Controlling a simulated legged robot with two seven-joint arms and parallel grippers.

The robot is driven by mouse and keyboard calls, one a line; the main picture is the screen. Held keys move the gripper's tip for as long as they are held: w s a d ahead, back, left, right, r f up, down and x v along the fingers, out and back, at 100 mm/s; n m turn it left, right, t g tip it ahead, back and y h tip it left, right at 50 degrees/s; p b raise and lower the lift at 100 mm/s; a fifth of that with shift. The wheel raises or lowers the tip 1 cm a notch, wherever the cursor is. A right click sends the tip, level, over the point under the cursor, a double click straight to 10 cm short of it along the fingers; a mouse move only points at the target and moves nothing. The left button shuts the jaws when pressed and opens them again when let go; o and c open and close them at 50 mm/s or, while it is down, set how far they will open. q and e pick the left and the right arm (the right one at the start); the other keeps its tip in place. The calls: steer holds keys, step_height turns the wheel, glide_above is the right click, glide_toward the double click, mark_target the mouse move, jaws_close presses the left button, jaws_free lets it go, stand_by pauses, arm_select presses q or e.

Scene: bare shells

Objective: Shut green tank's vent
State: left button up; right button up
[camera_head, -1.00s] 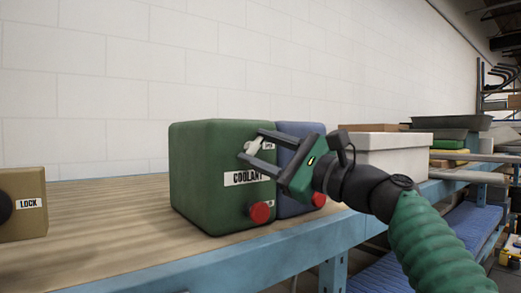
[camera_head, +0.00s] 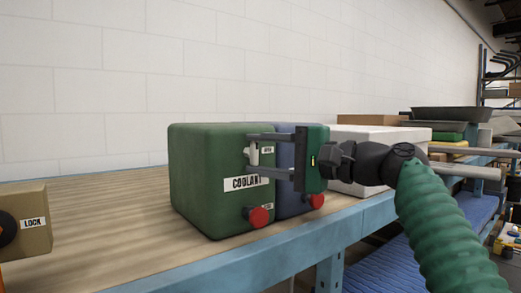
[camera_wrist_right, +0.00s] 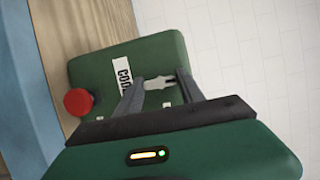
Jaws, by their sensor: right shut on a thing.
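The green tank (camera_head: 205,185) stands on the wooden bench top, with a COOLANT label on its front. A pale grey vent lever (camera_head: 253,155) sits on its upper front, roughly upright in the head view. My right gripper (camera_head: 252,154) comes in from the right and is shut on this lever, one finger above and one below. In the right wrist view the lever (camera_wrist_right: 158,82) lies between the fingertips. A small label beside the lever seems to read OPEN; a lower small label is too small to read. A red knob (camera_head: 258,217) is low on the tank. My left gripper is not in view.
A blue tank (camera_head: 288,200) with its own red knob (camera_head: 316,201) stands close on the right, partly behind my gripper. A tan LOCK box (camera_head: 35,240) is at the left. A white bin (camera_head: 375,140) stands farther right. The bench between box and green tank is clear.

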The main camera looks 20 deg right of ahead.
steer(key=shift+w+f+g, duration=0.1)
steer(key=shift+f+g, duration=0.2)
steer(key=shift+f, duration=0.05)
steer(key=o, duration=1.1)
steer(key=shift+o, duration=1.3)
steer(key=shift+r, duration=0.1)
steer(key=shift+r, duration=0.1)
steer(key=b+v, duration=0.3)
steer(key=v, duration=1.4)
steer(key=shift+b, duration=0.3)
steer(key=shift+a, duration=0.2)
